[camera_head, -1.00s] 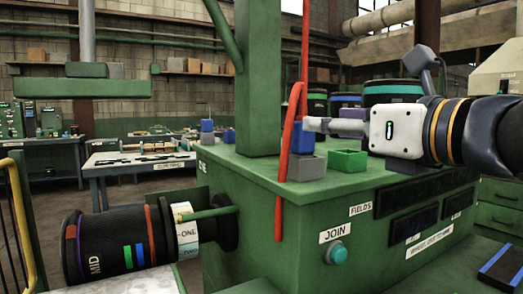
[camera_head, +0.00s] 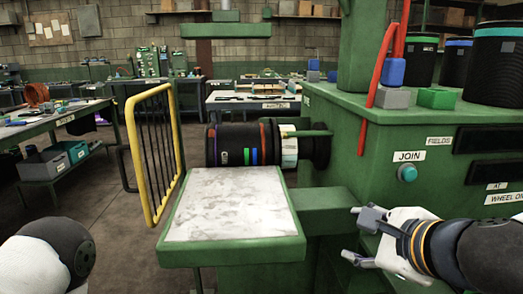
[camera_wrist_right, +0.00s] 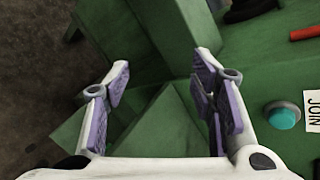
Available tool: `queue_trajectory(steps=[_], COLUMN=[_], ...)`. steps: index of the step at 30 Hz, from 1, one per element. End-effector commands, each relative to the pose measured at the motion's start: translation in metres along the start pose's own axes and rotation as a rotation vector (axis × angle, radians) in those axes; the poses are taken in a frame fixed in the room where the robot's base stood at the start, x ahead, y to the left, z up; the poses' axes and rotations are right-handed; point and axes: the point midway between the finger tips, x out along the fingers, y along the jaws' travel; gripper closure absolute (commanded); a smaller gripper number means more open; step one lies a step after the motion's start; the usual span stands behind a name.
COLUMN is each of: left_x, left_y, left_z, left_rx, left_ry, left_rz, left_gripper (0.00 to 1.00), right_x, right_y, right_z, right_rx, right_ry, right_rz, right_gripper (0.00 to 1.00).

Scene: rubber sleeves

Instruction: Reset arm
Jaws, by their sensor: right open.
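My right gripper (camera_head: 352,234) is at the lower right in the head view, in front of the green machine (camera_head: 345,190) and below its JOIN button (camera_head: 407,173). Its fingers are apart and empty. In the right wrist view the purple-padded fingers of the right gripper (camera_wrist_right: 160,88) stand wide apart with only green metal behind them. The JOIN button also shows there (camera_wrist_right: 284,116), right of the fingers. Of my left arm, only a white and dark rounded part shows at the lower left in the head view. The left gripper is out of the picture.
A pale-topped green table (camera_head: 230,205) stands in front. Behind it a dark banded roll (camera_head: 235,145) sits on the machine's spindle. A yellow-edged gate (camera_head: 152,155) stands left. A red hanging bar (camera_head: 378,85), blue block (camera_head: 390,71) and green bin (camera_head: 436,98) are on the machine.

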Motion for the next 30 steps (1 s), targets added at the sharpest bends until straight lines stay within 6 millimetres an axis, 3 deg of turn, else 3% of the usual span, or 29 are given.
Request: queue_trajectory(steps=[1, 3, 6, 9, 13, 15, 19, 30], left_x=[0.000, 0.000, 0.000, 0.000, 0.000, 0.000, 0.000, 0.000], left_y=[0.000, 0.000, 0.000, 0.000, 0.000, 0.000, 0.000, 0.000], left_z=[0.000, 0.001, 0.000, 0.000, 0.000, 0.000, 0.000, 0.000], left_rx=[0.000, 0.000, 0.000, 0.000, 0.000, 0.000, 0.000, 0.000], left_ry=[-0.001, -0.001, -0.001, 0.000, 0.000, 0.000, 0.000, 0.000], left_rz=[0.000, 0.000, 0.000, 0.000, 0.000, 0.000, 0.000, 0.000], left_gripper=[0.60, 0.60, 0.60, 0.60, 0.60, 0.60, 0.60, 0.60], right_x=[0.017, 0.031, 0.030, 0.006, -0.049, -0.077, -0.110, -0.116], right_y=[0.046, 0.110, 0.199, 0.281, 0.359, 0.383, 0.403, 0.406], right_z=[-0.017, -0.043, -0.088, -0.137, -0.198, -0.222, -0.248, -0.252], right_rx=[-0.148, -0.369, -0.683, -0.994, -1.347, -1.486, -1.632, -1.658], right_ry=[0.035, 0.055, 0.038, -0.040, -0.224, -0.333, -0.475, -0.505], right_rz=[0.099, 0.237, 0.456, 0.690, 0.974, 1.090, 1.212, 1.233], right_gripper=[0.49, 0.49, 0.49, 0.49, 0.49, 0.49, 0.49, 0.49])
